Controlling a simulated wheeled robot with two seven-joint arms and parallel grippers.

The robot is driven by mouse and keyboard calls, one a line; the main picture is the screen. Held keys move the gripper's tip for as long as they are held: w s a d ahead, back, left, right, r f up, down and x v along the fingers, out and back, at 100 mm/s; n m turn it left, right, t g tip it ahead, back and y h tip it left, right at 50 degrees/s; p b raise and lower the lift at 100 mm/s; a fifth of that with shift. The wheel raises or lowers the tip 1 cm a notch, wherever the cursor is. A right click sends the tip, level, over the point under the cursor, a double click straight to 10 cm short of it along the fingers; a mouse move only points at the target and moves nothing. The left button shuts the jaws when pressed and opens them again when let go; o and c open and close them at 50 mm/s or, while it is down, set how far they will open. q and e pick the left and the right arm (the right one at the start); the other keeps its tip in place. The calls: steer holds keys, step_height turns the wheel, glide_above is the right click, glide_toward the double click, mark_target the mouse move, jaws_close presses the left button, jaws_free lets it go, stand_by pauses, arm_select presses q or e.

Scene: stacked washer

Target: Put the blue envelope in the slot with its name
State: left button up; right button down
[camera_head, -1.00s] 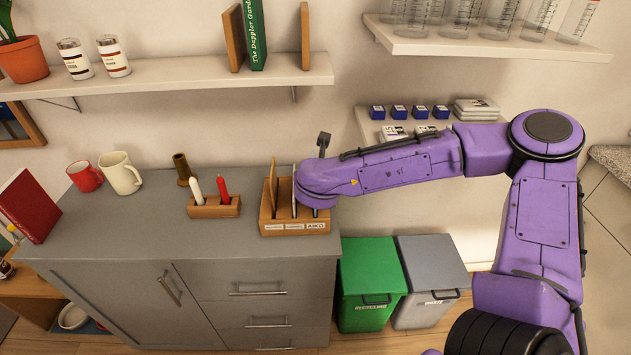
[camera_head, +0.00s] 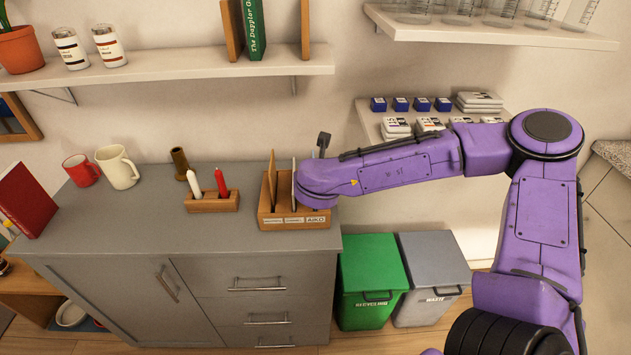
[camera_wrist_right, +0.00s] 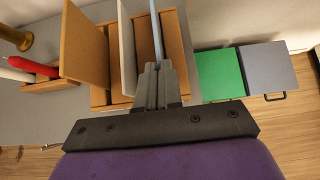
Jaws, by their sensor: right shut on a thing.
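A wooden sorter (camera_head: 268,222) with upright slots and name labels on its front stands on the right end of the grey cabinet. The label at its right end reads AIKO; the other labels are too small to read. In the wrist view my right gripper (camera_wrist_right: 158,72) is shut on a thin pale blue envelope (camera_wrist_right: 157,38), seen nearly edge-on at the sorter's rightmost slot. I cannot tell whether it touches the slot floor. A white envelope (camera_wrist_right: 127,45) and a brown one (camera_wrist_right: 84,48) stand in the slots to its left. My right wrist hides the envelope in the head view.
A candle holder (camera_head: 212,203) with a white and a red candle stands left of the sorter, with a brown vase (camera_head: 180,164) behind. Green (camera_head: 368,262) and grey (camera_head: 434,262) bins stand right of the cabinet. A low shelf with small boxes is behind my arm.

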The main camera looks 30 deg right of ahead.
steer(key=shift+f+b, duration=1.05)
steer(key=shift+f, duration=0.15)
steer(key=c, duration=1.2)
jaws_free()
steer(key=b+v, duration=0.1)
steer(key=v, duration=0.9)
steer(key=shift+s+a+r+b, duration=0.1)
steer(key=shift+s+r+b, duration=0.05)
steer(key=shift+r+b, duration=0.15)
